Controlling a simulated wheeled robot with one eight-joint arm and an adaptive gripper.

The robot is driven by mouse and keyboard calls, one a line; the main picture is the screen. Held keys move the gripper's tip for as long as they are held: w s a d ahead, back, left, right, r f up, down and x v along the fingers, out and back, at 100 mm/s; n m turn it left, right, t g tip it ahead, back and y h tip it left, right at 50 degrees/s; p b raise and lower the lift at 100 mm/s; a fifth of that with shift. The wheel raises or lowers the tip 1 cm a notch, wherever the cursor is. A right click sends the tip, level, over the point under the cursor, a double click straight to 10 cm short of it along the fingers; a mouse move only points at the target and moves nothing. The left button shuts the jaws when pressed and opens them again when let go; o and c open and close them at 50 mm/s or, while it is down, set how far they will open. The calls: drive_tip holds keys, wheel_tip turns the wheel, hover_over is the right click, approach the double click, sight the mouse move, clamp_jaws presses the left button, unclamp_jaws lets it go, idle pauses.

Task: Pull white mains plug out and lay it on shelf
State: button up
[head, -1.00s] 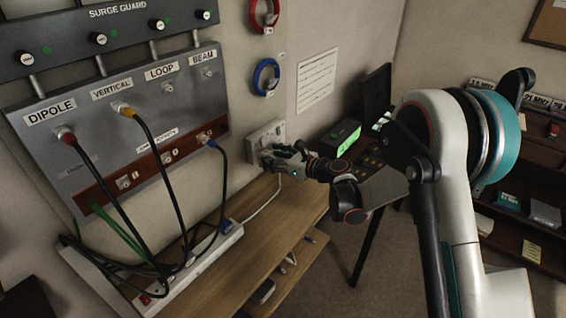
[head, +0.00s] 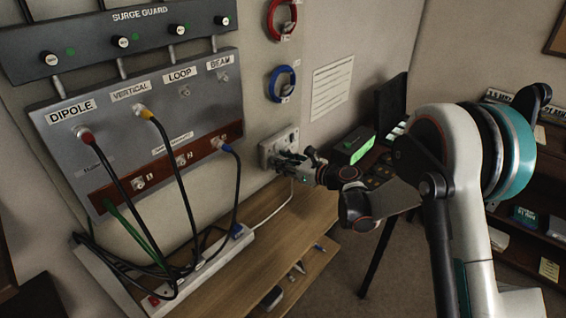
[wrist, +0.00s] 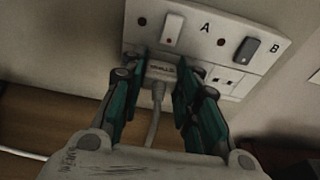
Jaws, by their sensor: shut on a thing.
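The white mains plug (wrist: 160,72) sits at the left socket, under the switch left of label A, with its white cable hanging down between my fingers. My gripper (wrist: 161,82) is shut on the plug, one teal finger on each side. Whether the plug's pins are in the socket is hidden. In the head view my gripper (head: 284,164) is at the double wall socket (head: 266,151), and the plug is hidden behind the fingers. The wooden shelf (head: 262,243) is below the socket, and the plug's white cable (head: 270,212) runs over it.
A white power strip (head: 215,258) with black cables lies along the shelf's left side. The antenna panel (head: 100,165) is on the wall to the left. A black radio with a green display (head: 358,150) stands right of my gripper. The shelf's right part is mostly bare.

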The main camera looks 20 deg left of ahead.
drive_tip(key=shift+s+d, duration=0.1)
drive_tip(key=shift+d, duration=0.05)
drive_tip(key=shift+v, duration=0.75)
drive_tip(key=shift+s+d+f+b, duration=0.15)
drive_tip(key=shift+s+d+b, duration=0.15)
drive_tip(key=shift+d, duration=0.35)
drive_tip(key=shift+d, duration=0.35)
drive_tip(key=shift+s+d, duration=0.3)
drive_tip(key=shift+d, duration=0.25)
drive_tip(key=s+d+f+g+h+p, duration=0.15)
drive_tip(key=d+h, duration=0.25)
drive_tip(key=d, duration=0.8)
drive_tip(key=shift+w+f+b, duration=0.15)
drive_tip(key=shift+f+b, duration=1.85)
drive_tip(key=shift+f, duration=1.5)
